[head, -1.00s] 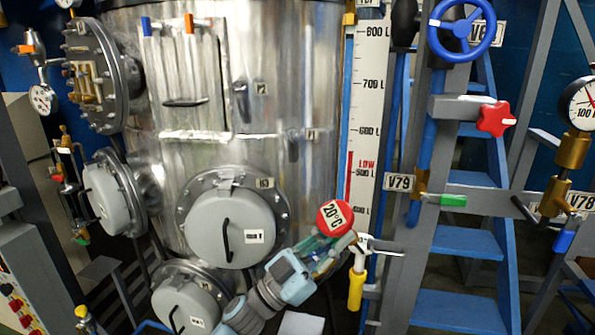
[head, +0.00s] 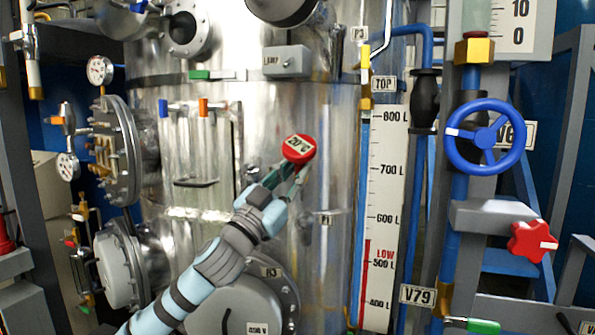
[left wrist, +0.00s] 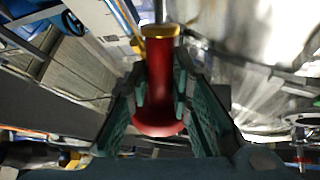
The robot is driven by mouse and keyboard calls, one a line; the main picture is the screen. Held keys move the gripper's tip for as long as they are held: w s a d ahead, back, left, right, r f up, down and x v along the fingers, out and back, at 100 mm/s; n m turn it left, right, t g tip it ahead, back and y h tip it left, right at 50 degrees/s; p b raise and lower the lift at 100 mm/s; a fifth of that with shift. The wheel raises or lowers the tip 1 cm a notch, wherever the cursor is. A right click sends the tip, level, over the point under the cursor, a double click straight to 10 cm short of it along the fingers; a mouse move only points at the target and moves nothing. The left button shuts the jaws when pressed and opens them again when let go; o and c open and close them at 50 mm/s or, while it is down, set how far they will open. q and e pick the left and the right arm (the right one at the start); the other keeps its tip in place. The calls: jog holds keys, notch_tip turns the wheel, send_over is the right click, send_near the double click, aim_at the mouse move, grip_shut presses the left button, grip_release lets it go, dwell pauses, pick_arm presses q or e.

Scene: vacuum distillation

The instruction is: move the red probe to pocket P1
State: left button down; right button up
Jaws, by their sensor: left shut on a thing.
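The red probe (head: 298,148) has a round red head marked 20°C in the head view. In the left wrist view the probe (left wrist: 160,65) shows a red body with a gold end, pointing away from my gripper. My left gripper (head: 287,182) is shut on it, with its green fingers on both sides of the red body in the left wrist view (left wrist: 160,88). It holds the probe up in front of the steel tank (head: 340,130). A small tag (head: 325,218) on the tank, below right of the probe, seems to read P1. The pocket opening itself is not clear. My right gripper is out of view.
A white level scale (head: 385,200) with a blue pipe stands right of the tank. Farther right are a blue handwheel (head: 485,137) and a red star knob (head: 532,241). A round flanged cover (head: 235,305) lies behind my left arm. A P3 tag (head: 359,34) is higher up.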

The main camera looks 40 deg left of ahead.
pick_arm(q)
jog(key=w+f, duration=0.1)
jog(key=f, duration=0.1)
jog(key=w+a+f+b, duration=0.1)
jog(key=shift+w+a+f, duration=0.15)
jog(key=shift+w+f, duration=0.25)
jog(key=shift+w+a+f, duration=0.15)
jog(key=shift+a+f, duration=0.05)
jog(key=shift+f, duration=0.2)
jog(key=shift+b, duration=0.4)
dwell(0.6)
jog(key=shift+w+a+f, duration=0.2)
jog(key=shift+w+f, duration=0.1)
jog(key=shift+f, duration=0.2)
jog(key=shift+w+a+f, duration=0.15)
jog(key=shift+w+f, duration=0.15)
jog(key=shift+f, duration=0.2)
jog(key=shift+w+a+f+b, duration=0.1)
jog(key=shift+w+a+f, duration=0.25)
jog(key=shift+f, duration=0.3)
jog(key=shift+w+a+f+b, duration=0.1)
jog(key=shift+w+a+f, duration=0.1)
jog(key=shift+w+f, duration=0.3)
jog(key=shift+w+a+f+b, duration=0.1)
jog(key=shift+w+a+f, duration=0.2)
jog(key=shift+f, duration=0.45)
jog(key=shift+w+f, duration=0.15)
jog(key=shift+f, duration=0.1)
jog(key=shift+w+a+f, duration=0.3)
jog(key=shift+f, duration=0.2)
